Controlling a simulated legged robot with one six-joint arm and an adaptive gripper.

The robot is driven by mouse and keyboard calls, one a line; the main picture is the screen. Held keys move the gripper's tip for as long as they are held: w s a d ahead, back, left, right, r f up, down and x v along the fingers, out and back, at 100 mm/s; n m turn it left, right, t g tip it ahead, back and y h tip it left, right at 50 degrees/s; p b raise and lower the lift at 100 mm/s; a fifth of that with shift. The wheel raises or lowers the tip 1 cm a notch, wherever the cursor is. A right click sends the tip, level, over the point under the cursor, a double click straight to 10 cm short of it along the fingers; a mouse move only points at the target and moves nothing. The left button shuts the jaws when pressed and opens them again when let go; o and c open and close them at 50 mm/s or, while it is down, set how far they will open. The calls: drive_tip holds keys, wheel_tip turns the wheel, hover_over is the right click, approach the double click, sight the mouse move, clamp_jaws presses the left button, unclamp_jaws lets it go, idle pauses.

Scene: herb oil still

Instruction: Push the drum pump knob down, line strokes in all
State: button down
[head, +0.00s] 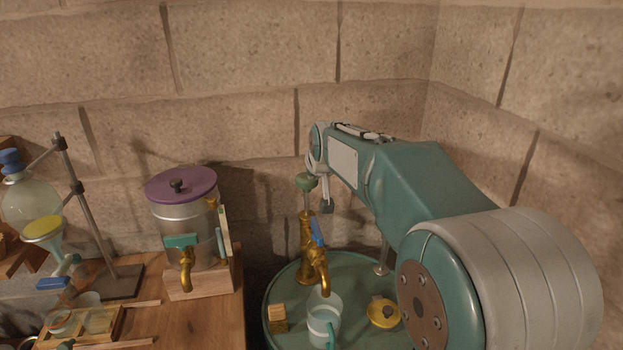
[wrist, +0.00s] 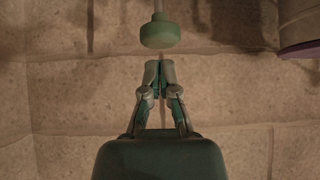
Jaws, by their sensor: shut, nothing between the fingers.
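In the head view my fingers are hard to make out beside the arm's end.
A glass mug (head: 323,322), a wooden block (head: 277,318) and a yellow cap (head: 383,313) lie on the drum top. Left, a steel pot with a purple lid (head: 181,184) stands near a glass funnel (head: 32,207) on the wooden table (head: 205,318). Stone walls close in behind.

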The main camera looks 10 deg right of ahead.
wheel_tip(320, 180, up, 8)
drive_tip(key=shift+w, duration=0.4)
drive_tip(key=shift+w, duration=0.1)
hover_over(307, 198)
wheel_tip(307, 198, down, 7)
drive_tip(key=shift+f, duration=0.1)
wheel_tip(307, 198, down, 2)
drive_tip(key=shift+f, duration=0.9)
drive_tip(key=f, duration=0.8)
drive_tip(key=shift+s, duration=0.25)
